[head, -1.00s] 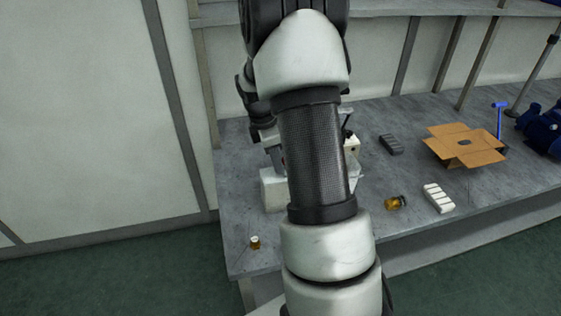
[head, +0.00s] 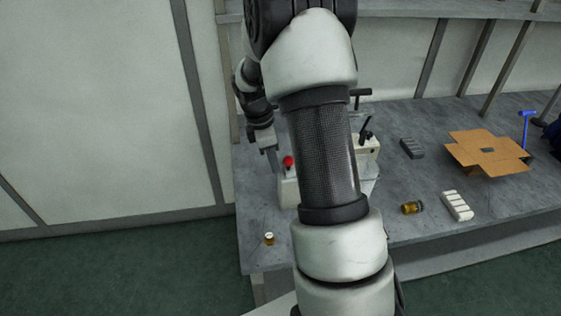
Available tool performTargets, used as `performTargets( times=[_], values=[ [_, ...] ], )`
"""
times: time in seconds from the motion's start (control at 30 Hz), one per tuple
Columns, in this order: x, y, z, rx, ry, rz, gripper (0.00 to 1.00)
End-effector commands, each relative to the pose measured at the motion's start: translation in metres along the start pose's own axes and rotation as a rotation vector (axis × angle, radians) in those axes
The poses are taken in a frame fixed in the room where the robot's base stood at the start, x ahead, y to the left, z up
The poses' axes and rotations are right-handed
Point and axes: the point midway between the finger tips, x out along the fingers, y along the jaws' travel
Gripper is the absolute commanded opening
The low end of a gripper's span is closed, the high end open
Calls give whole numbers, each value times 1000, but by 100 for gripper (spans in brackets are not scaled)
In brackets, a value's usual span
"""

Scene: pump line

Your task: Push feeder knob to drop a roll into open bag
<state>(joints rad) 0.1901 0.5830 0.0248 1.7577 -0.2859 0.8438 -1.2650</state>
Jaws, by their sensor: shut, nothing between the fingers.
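A red knob (head: 288,161) sits on top of a pale box-shaped unit (head: 287,190), which looks like the feeder, on the left part of the bench. My gripper (head: 271,160) is shut and empty, pointing down just left of the knob in the picture. Whether it touches the unit I cannot tell. My arm crosses the middle of the view and hides the right side of the feeder. I cannot make out the open bag or a roll; a pale edge shows right of my arm, but I cannot tell what it is.
A beige device with a black lever (head: 367,139) stands behind my arm. An open cardboard box (head: 488,152), a grey block (head: 411,148), a white block (head: 457,206), a lying amber jar (head: 412,208) and a small amber bottle (head: 269,239) are on the grey bench (head: 400,178).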

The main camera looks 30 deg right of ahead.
Motion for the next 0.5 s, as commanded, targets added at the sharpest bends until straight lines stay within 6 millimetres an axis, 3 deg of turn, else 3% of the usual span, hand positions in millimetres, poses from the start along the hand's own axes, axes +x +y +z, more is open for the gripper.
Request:
performTargets(
  times=[0.5],
  values=[
    [-5, 0, -27, -1, 0, -1, 0]
  ],
)
